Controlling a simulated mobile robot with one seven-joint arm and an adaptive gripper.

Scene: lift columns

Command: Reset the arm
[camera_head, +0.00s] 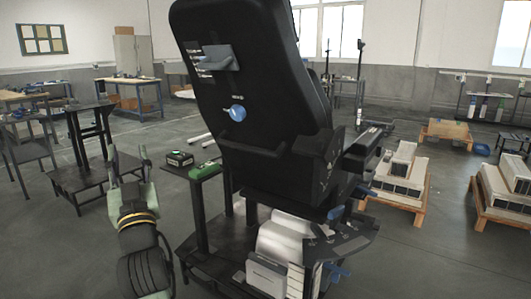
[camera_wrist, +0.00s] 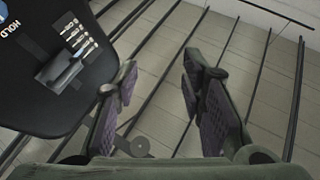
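My gripper (camera_head: 129,157) is at the lower left of the head view, at the end of my arm, with its two fingers pointing up and spread apart. In the wrist view my gripper (camera_wrist: 160,95) shows both fingers with dark pads, a clear gap between them and nothing held. My arm stands to the left of a large black seat-like unit (camera_head: 235,90), apart from it in the head view. Part of this unit's dark panel, with a row of white labels and a grey holder, shows at the upper left of the wrist view (camera_wrist: 40,100).
A small black and green box (camera_head: 180,159) lies on a narrow stand (camera_head: 204,170) just right of my gripper. A dark metal frame (camera_head: 85,175) stands to the left. Wooden pallets (camera_head: 400,190) with white boxes are at the right. Workbenches (camera_head: 130,82) line the back; grey floor lies between.

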